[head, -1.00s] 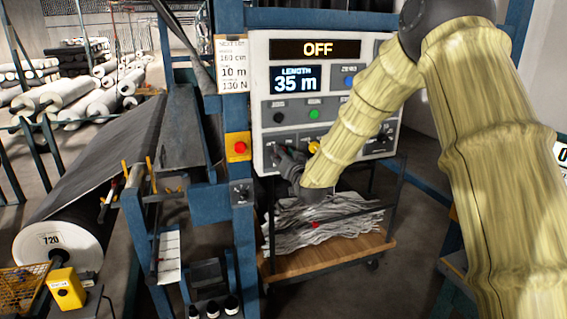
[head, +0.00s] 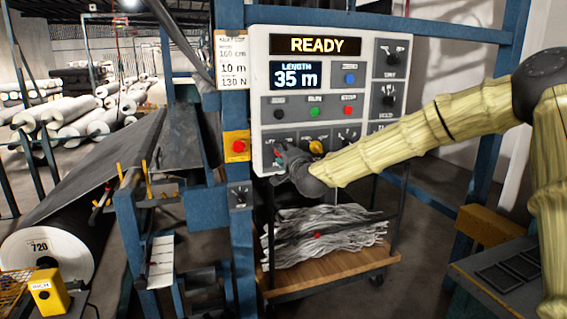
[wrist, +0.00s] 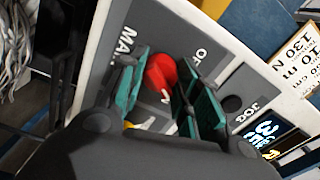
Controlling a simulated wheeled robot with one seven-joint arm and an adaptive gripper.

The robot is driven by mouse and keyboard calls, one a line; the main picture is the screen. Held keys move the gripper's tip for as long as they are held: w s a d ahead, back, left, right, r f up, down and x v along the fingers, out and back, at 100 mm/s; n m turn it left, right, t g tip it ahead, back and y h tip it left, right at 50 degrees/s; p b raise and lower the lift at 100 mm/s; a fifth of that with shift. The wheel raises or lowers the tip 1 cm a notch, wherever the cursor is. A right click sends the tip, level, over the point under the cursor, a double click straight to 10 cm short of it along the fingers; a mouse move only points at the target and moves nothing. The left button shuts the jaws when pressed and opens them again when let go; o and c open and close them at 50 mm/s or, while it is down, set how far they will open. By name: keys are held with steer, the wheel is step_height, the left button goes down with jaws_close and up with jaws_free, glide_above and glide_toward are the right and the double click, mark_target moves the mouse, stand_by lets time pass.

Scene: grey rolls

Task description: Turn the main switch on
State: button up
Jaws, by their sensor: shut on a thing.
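The main switch is a red knob (wrist: 161,74) on a grey plate marked with partly hidden lettering, "MA..." and "O...". In the wrist view the two green-padded fingers of my gripper (wrist: 164,84) stand on either side of the knob, closed on it. In the head view my gripper (head: 284,160) is at the lower left of the white control panel (head: 258,100) and hides most of the switch. The top display (head: 308,45) reads READY. The length display (head: 296,76) reads 35 m.
Black, green and red buttons sit in a row above the switch, the green one (head: 314,111) in the middle. A yellow knob (head: 316,147) is just right of my gripper. A red button on a yellow box (head: 237,146) is left of the panel. A cart (head: 330,268) stands below.

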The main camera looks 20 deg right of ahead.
steer(key=shift+f+m+b, duration=0.1)
steer(key=shift+m+b, duration=0.85)
steer(key=shift+m, duration=0.25)
steer(key=o, duration=1)
steer(key=shift+o, duration=0.2)
steer(key=s, duration=1.2)
steer(key=shift+d, duration=0.25)
